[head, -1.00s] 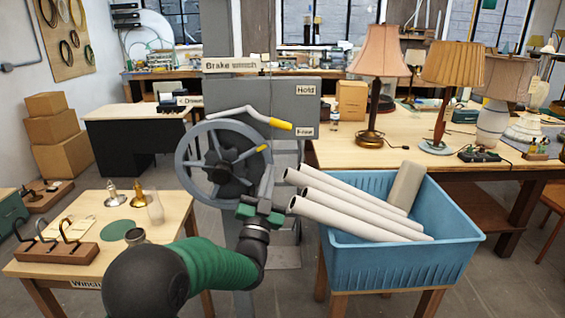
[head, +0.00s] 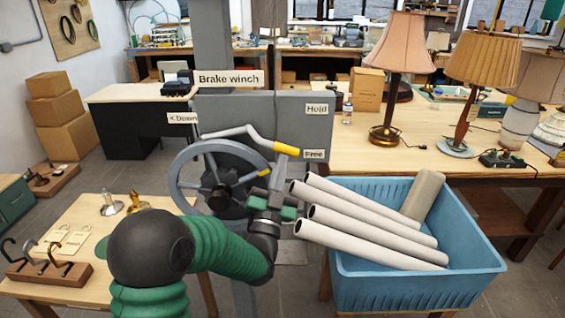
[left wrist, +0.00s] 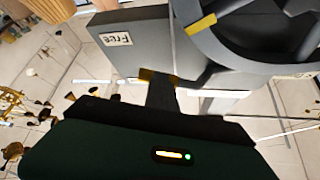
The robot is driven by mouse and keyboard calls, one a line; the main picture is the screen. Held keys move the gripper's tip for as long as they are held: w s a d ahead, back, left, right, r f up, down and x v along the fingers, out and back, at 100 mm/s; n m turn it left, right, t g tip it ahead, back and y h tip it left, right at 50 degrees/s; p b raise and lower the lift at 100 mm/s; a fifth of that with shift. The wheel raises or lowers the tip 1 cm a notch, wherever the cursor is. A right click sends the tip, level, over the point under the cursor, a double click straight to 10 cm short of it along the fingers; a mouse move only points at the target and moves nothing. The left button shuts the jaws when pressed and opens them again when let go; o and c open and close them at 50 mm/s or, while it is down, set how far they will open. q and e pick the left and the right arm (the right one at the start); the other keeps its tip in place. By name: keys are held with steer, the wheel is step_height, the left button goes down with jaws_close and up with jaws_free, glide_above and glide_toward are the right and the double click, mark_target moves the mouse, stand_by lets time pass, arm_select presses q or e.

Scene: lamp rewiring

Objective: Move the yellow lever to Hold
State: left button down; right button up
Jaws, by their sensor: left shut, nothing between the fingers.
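The brake lever, a grey bent bar with a yellow grip (head: 286,149), is on the front of the grey brake winch box (head: 240,112). Its yellow end points right, close to the "Free" label (head: 314,155) and below the "Hold" label (head: 317,109). My left gripper (head: 281,170) is shut and empty, with its fingertips just under the yellow grip. In the left wrist view, the fingers (left wrist: 160,92) partly cover a yellow piece (left wrist: 148,75), which looks like the grip. I cannot tell whether they touch. My right gripper is not in view.
A grey handwheel (head: 180,180) with a small yellow handle is left of my gripper. A blue bin (head: 420,290) with several pale tubes (head: 370,235) is close on the right. A small table (head: 85,215) with hooks stands left. Lamps stand on the right bench.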

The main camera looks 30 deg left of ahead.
mark_target(291, 148)
arm_select(q)
steer(key=n+y+b, duration=0.1)
steer(key=d+r+n+b, duration=0.1)
steer(key=shift+w+d+r+n+y, duration=0.1)
steer(key=shift+n+y, duration=0.3)
steer(key=r+n+g+y+b, duration=0.1)
steer(key=n+y, duration=0.1)
steer(key=r+n+g+y+b, duration=0.1)
steer(key=n, duration=0.2)
steer(key=d+r+n+g+y+b, duration=0.1)
steer(key=r+n+y, duration=0.1)
steer(key=n, duration=0.1)
steer(key=shift+w+y+b, duration=0.3)
steer(key=shift+a+r+n+g+y+b, duration=0.15)
steer(key=shift+r+n+g+y, duration=0.25)
steer(key=shift+n, duration=0.3)
steer(key=shift+d+r+n+g+y+b, duration=0.1)
steer(key=shift+r+n+g+y+b, duration=0.15)
steer(key=shift+n+g, duration=0.35)
steer(key=shift+a+r+n+g+y+b, duration=0.1)
steer(key=shift+r+n+g+y, duration=0.25)
steer(key=shift+n, duration=0.45)
steer(key=shift+r, duration=0.1)
